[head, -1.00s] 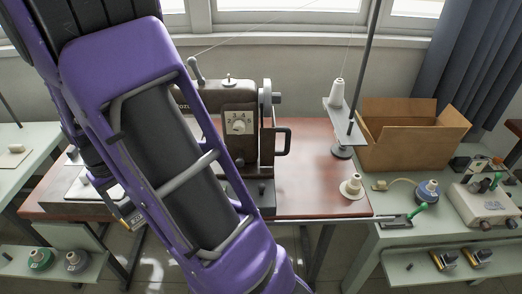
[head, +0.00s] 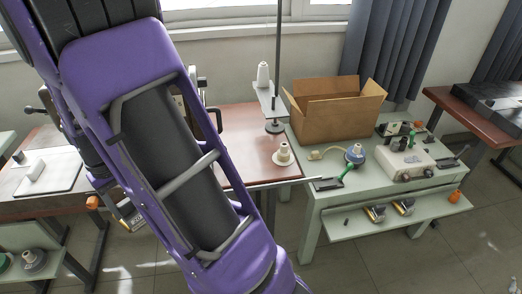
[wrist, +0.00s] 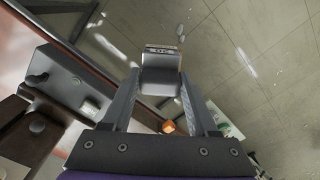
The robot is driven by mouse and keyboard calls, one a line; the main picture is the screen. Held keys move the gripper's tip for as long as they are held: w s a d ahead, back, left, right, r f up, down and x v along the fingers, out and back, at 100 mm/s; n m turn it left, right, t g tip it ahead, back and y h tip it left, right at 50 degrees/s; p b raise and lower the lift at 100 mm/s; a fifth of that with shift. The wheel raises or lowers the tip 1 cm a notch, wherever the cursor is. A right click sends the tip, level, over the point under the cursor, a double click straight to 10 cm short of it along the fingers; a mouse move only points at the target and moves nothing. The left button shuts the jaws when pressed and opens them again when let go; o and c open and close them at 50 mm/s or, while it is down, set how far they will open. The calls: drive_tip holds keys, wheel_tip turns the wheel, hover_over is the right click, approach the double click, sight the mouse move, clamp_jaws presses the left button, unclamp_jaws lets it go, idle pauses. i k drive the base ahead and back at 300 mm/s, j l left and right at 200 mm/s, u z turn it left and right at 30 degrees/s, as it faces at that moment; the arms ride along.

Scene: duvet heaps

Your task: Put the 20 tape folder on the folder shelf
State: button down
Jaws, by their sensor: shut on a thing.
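My gripper (wrist: 160,82) is shut on a grey metal piece (wrist: 161,62) with a small label at its end, in the wrist view. It is held above the floor, beside a table edge. In the head view the held piece (head: 131,218) shows yellow and silver at the left of my purple arm; its number is too small to read. A pale green lower shelf (head: 345,230) under the right-hand table carries two similar yellow and silver folders (head: 375,213) (head: 403,206). My arm hides much of the middle of the head view.
The green table (head: 310,205) carries an open cardboard box (head: 335,112), a white device (head: 405,160) and a blue spool (head: 355,154). A brown sewing table (head: 240,150) stands left of it. An orange cone (head: 455,197) is at the shelf's right end. Floor in front is clear.

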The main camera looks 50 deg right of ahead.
sight(432, 204)
drive_tip(key=k+l+z, duration=0.3)
drive_tip(key=k+l, duration=0.15)
drive_tip(key=k+l+z, duration=0.3)
drive_tip(key=l, duration=0.3)
drive_tip(key=k+l+z, duration=0.15)
drive_tip(key=l, duration=0.3)
drive_tip(key=l+z, duration=0.15)
drive_tip(key=l, duration=0.3)
drive_tip(key=k+l+z, duration=0.15)
drive_tip(key=l, duration=0.3)
drive_tip(key=l+z, duration=0.15)
drive_tip(key=l, duration=0.55)
drive_tip(key=i+l+z, duration=0.1)
drive_tip(key=l, duration=0.65)
drive_tip(key=i+l, duration=0.2)
drive_tip(key=i, duration=0.3)
